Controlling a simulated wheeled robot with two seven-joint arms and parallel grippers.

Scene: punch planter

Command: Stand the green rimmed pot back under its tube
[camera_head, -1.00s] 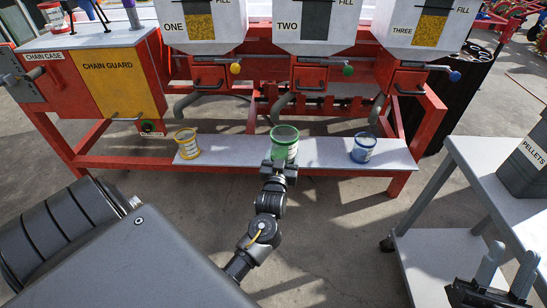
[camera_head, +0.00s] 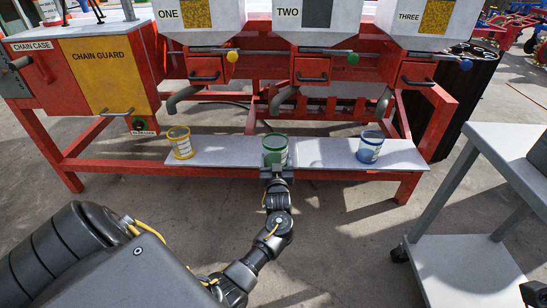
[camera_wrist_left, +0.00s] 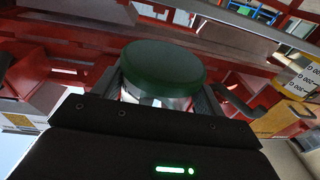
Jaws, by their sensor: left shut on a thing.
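The green rimmed pot (camera_head: 275,148) is upright at the front part of the grey shelf, below and slightly in front of the bent grey tube (camera_head: 281,99) of hopper two. My left gripper (camera_head: 275,169) is shut on it from the front. I cannot tell whether the pot's base touches the shelf. In the left wrist view the green pot (camera_wrist_left: 162,66) sits between the fingers, its pale label partly hidden. Only a dark corner of my right gripper shows at the bottom right edge of the head view; its fingers are out of sight.
A yellow pot (camera_head: 181,145) and a blue pot (camera_head: 370,148) stand on the grey shelf (camera_head: 325,155) to either side. Red frame posts and drawers (camera_head: 310,72) stand behind and above. A grey trolley (camera_head: 470,262) is at the right.

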